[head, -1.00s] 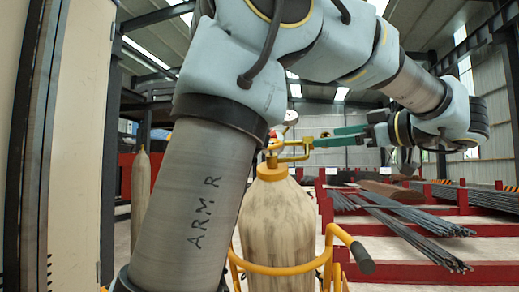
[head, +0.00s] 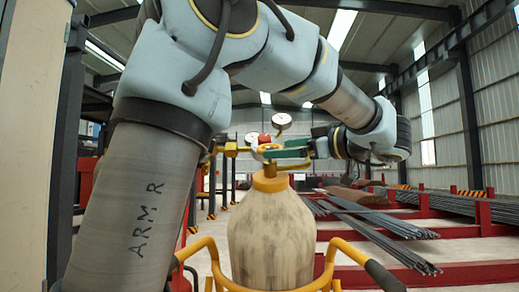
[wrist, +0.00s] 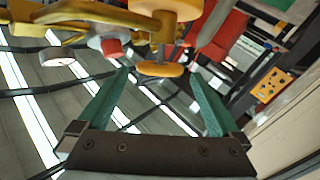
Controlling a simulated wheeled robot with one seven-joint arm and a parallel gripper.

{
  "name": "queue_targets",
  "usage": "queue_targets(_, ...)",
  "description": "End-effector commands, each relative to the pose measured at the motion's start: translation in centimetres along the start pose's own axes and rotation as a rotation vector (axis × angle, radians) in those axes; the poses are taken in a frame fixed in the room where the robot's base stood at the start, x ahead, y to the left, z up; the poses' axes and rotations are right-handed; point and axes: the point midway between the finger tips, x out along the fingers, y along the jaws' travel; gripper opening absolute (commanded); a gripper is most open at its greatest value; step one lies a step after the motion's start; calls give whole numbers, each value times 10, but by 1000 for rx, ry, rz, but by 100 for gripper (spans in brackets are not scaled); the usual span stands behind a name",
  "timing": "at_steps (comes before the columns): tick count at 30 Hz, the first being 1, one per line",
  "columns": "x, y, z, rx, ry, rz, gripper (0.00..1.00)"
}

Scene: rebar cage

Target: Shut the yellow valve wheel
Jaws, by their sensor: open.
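The yellow valve wheel (wrist: 160,69) shows nearly edge-on in the wrist view, below a yellow valve body (wrist: 165,8). It lies between the tips of my gripper's green fingers (wrist: 160,80), with gaps on both sides. In the head view the wheel (head: 262,149) is partly hidden by my gripper (head: 272,153), which reaches in from the right at valve height. My gripper is open and holds nothing. The valve tops a tan gas cylinder (head: 270,240) with a yellow collar (head: 270,181).
A round gauge (head: 281,119) and a red cap (head: 265,138) sit close by the valve; the gauge also shows in the wrist view (wrist: 57,57). A yellow trolley frame (head: 345,248) surrounds the cylinder. Red racks with steel bars (head: 390,228) stand at the right.

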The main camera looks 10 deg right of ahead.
Motion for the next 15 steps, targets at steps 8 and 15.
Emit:
queue_targets(8, 51, 0, -3, 0, 2, -3, 100)
queue_targets(15, 70, 0, -1, 0, 0, -1, 100)
